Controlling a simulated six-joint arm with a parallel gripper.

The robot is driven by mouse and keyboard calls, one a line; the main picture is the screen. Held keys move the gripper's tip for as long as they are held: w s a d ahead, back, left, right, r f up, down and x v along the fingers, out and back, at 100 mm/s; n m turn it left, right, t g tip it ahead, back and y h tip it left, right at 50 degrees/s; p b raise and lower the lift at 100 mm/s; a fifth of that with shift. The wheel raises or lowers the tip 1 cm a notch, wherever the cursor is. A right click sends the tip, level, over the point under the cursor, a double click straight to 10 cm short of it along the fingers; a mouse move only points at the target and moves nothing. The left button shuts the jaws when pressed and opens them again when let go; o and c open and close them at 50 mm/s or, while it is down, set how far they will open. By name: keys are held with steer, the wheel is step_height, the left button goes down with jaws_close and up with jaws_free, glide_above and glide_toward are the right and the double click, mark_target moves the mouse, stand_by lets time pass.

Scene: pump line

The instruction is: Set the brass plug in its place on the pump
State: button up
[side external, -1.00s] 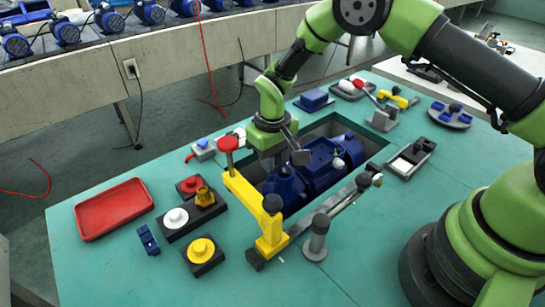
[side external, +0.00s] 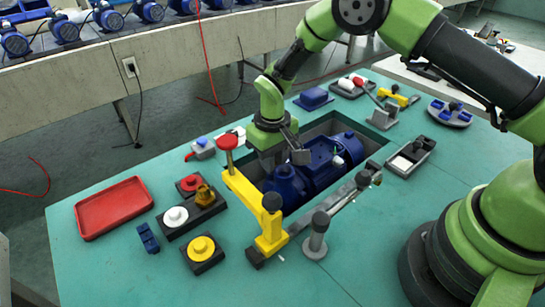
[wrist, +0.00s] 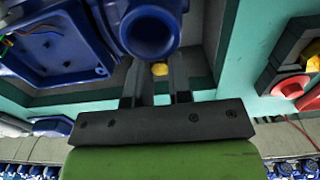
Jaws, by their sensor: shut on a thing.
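The blue pump (side external: 316,165) lies in the recess of the teal table. Its round open port (wrist: 152,35) shows in the wrist view, just beyond my fingertips. My gripper (side external: 284,160) is low over the pump's near-left end in the side view. In the wrist view my gripper (wrist: 160,75) is shut on a small brass-yellow piece, the brass plug (wrist: 160,69), mostly hidden between the fingers. The plug is apart from the port opening in the picture; its height above the pump cannot be told. In the side view the plug is hidden.
A yellow clamp arm with a red knob (side external: 228,142) stands close left of my gripper. Black holders carry a brass fitting (side external: 204,195), a white disc (side external: 175,217) and a yellow disc (side external: 201,248). A red tray (side external: 113,207) lies at left.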

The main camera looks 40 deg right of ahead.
steer(key=shift+s+f, duration=0.1)
jaws_close()
steer(key=o, duration=0.9)
jaws_free()
steer(key=shift+r, duration=3.05)
